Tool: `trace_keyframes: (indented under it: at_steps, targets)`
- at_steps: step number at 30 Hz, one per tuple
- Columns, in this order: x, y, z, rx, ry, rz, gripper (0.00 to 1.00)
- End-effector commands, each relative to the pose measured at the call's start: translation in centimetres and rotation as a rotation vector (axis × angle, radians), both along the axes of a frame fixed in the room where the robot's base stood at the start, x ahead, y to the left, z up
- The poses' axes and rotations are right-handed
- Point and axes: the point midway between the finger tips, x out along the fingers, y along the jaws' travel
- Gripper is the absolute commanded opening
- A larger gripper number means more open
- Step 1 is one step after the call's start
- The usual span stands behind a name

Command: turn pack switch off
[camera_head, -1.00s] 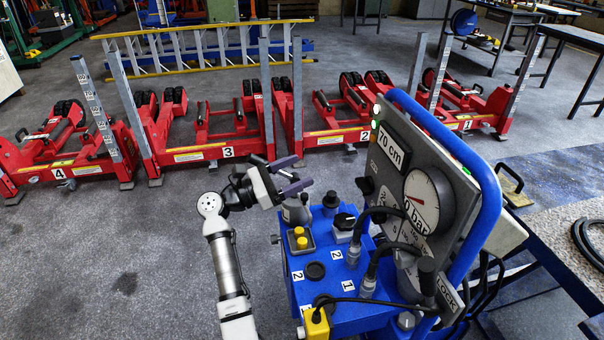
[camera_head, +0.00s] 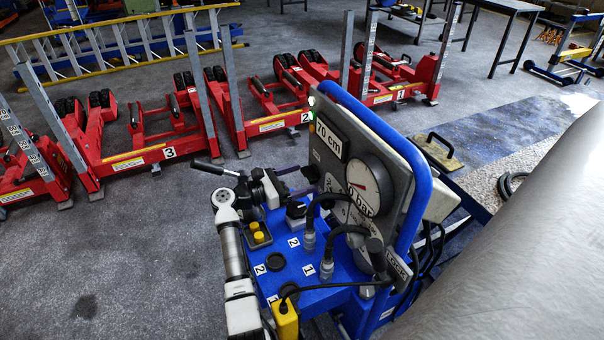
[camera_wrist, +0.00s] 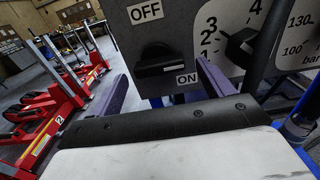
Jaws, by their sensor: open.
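The pack switch (camera_wrist: 157,62) is a black rotary knob on the grey panel (camera_wrist: 180,22) in the wrist view. An OFF label (camera_wrist: 145,11) is above it and an ON label (camera_wrist: 188,78) is at its lower right. Its handle lies about level, with one end near ON. My gripper (camera_wrist: 161,70) is open, its purple fingers at either side of the switch in the picture. Whether they touch it I cannot tell. In the head view my gripper (camera_head: 298,181) is at the left edge of the control panel (camera_head: 398,165); the switch is hard to make out there.
The blue console (camera_head: 290,265) carries yellow buttons (camera_head: 257,232), plugs and cables below my gripper. A black lever (camera_head: 210,168) juts out to the left beside my gripper. Numbered red jacks (camera_head: 165,150) stand behind on the floor. Open floor lies left of the console.

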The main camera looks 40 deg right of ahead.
Motion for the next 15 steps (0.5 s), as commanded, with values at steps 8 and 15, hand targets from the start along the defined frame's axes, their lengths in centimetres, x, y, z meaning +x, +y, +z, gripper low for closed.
trace_keyframes:
  at_steps: [8, 15]
  targets:
    - [-0.34, -1.44, 0.00, -0.001, -0.001, 0.001, 0.80]
    - [-0.32, -1.42, 0.00, -0.001, -0.001, 0.001, 0.75]
